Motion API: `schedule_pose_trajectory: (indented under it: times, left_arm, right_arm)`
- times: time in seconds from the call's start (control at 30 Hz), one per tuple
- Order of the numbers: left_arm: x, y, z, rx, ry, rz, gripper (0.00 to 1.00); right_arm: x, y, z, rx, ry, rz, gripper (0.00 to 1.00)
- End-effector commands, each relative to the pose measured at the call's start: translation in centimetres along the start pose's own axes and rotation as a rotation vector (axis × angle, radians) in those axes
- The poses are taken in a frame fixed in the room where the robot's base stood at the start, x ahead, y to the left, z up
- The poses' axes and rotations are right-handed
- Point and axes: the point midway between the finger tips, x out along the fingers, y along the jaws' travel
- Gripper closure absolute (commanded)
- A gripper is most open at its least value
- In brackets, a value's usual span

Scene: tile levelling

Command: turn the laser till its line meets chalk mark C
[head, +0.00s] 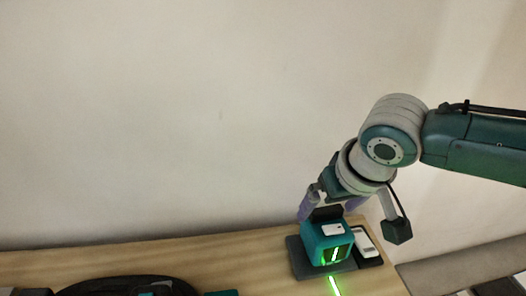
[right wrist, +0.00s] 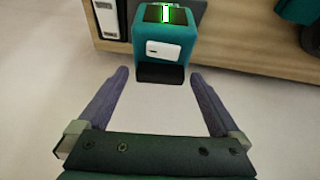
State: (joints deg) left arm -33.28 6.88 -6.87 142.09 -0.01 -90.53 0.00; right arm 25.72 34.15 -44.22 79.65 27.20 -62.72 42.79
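My right gripper (head: 329,207) is behind the laser. Contact cannot be told in the head view. Chalk mark C cannot be made out in either view. My left gripper is out of view.
A white-faced device (head: 364,242) lies in a dark holder close beside the laser; it also shows in the right wrist view (right wrist: 105,18). A plain wall (head: 150,120) rises behind.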

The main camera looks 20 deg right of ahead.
Motion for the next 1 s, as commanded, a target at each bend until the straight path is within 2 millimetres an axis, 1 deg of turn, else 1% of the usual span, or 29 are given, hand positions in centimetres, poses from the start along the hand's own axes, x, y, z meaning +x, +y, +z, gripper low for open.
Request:
schedule_pose_trajectory:
  times: [0.17,0.27,0.37,0.7,0.83,1.0]
  left_arm:
    - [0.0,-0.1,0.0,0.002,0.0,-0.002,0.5]
    - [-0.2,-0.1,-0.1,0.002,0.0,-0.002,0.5]
    - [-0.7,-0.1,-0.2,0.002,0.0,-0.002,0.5]
    - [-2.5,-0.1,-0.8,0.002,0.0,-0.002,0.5]
    - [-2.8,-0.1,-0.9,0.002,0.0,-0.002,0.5]
    - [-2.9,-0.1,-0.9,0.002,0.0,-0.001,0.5]
  right_arm:
    - [0.0,0.0,0.0,0.0,0.0,0.0,0.0]
    - [-0.4,0.0,-0.1,0.0,0.001,-0.001,0.0]
    - [-1.5,-0.1,-0.1,0.0,0.001,-0.002,0.0]
    - [-7.7,0.0,-0.1,-0.001,0.002,-0.001,0.0]
    - [-9.2,0.0,-0.1,0.0,0.001,-0.001,0.0]
    - [-10.0,0.0,0.0,0.0,0.0,-0.001,0.0]
